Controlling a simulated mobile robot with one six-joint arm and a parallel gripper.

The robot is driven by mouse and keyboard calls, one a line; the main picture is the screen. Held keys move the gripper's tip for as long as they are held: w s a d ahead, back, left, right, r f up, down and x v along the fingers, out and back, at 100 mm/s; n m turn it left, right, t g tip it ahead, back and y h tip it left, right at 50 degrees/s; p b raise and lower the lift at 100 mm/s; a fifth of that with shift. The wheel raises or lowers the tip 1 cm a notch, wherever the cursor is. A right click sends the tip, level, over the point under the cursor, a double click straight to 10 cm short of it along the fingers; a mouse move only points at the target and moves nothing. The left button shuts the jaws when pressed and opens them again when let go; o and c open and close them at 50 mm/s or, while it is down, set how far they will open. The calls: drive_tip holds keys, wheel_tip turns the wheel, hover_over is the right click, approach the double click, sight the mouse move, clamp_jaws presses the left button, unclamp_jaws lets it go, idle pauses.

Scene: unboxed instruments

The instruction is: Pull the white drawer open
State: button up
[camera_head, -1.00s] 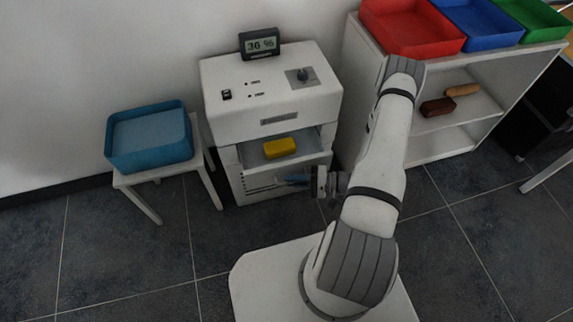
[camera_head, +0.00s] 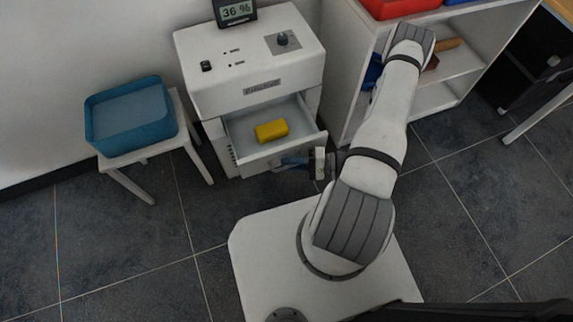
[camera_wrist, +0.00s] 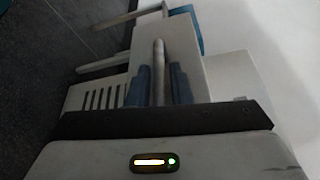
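The white drawer (camera_head: 300,118) is pulled out of the white cabinet (camera_head: 245,66), and its inside shows in the head view. A yellow block (camera_head: 271,131) lies in it. My gripper (camera_head: 291,161) is at the drawer's front. In the wrist view its two blue fingers (camera_wrist: 158,88) stand on either side of the pale handle bar (camera_wrist: 158,62) and appear closed on it. In the head view the handle is mostly hidden by the gripper.
A blue bin (camera_head: 128,118) sits on a small white stool (camera_head: 170,143) left of the cabinet. A white shelf (camera_head: 437,104) with a red tray (camera_head: 400,6) on top stands to the right. Dark tiled floor is open in front.

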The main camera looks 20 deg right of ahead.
drive_tip(key=shift+o, duration=1.3)
drive_tip(key=shift+s+a, duration=0.1)
drive_tip(key=v, duration=0.7)
drive_tip(key=shift+d+p, duration=0.4)
drive_tip(key=shift+p, duration=0.05)
drive_tip(key=shift+s, duration=0.15)
